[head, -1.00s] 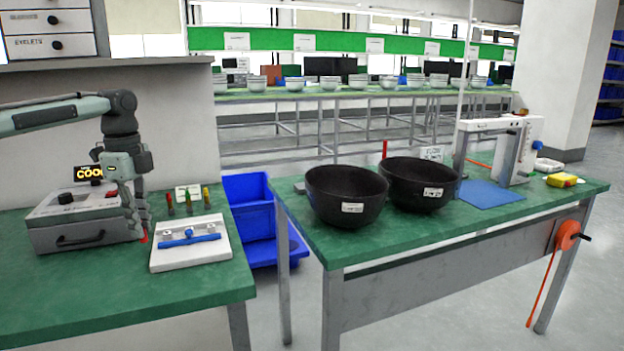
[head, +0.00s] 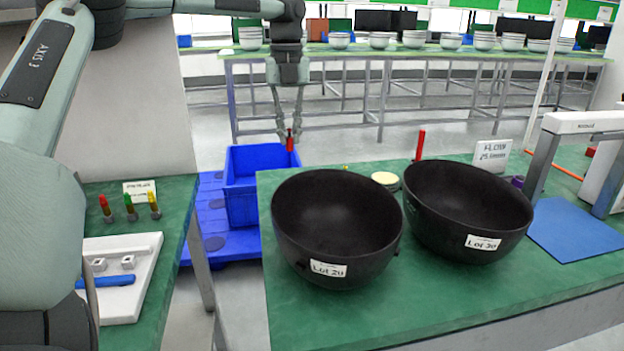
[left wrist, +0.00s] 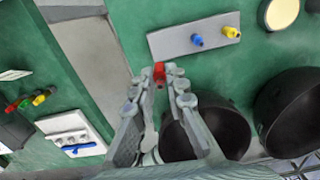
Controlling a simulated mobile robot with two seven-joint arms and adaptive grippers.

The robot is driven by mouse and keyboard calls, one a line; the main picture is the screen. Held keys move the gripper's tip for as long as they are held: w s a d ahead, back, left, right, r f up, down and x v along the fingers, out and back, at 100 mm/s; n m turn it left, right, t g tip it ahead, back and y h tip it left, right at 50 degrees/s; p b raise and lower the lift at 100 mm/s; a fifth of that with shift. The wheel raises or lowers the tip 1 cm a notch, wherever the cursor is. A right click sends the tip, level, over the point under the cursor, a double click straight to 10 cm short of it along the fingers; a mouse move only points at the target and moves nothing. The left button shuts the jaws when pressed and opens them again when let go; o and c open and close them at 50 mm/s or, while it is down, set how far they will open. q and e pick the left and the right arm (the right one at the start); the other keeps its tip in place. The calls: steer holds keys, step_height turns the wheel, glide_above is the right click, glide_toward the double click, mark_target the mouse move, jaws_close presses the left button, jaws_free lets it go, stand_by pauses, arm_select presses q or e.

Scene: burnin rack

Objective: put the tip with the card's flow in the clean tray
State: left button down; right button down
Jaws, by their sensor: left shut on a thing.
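My left gripper (head: 289,128) is shut on a red tip (head: 290,146) and holds it in the air past the left end of the right bench, above the blue bins. The red tip (left wrist: 159,71) also shows between the fingertips in the left wrist view. A grey tray (left wrist: 172,46) lies on the green bench there, with a blue tip (left wrist: 196,40) and a yellow tip (left wrist: 231,32) on it. The bowls mostly hide it in the head view. A card (head: 492,154) reading "FLOW" and a number, blurred, stands behind the right bowl. My right gripper is not in view.
Two large black bowls (head: 335,228) (head: 466,212) stand on the right bench. Red, green and yellow tips (head: 105,207) (head: 130,207) (head: 154,205) stand on the left bench. Blue bins (head: 240,200) fill the gap between benches. A red rod (head: 420,144) stands behind the bowls.

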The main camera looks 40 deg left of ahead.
arm_select(q)
steer(key=shift+w+d+f, duration=0.1)
steer(key=shift+w+f, duration=0.05)
steer(key=shift+f, duration=1.55)
steer(key=shift+w+d+f, duration=0.1)
steer(key=shift+w+f, duration=0.05)
steer(key=shift+f, duration=1.55)
steer(key=shift+w+f, duration=0.15)
steer(key=shift+f, duration=1.55)
steer(key=c, duration=1.5)
jaws_free()
steer(key=shift+c, duration=0.2)
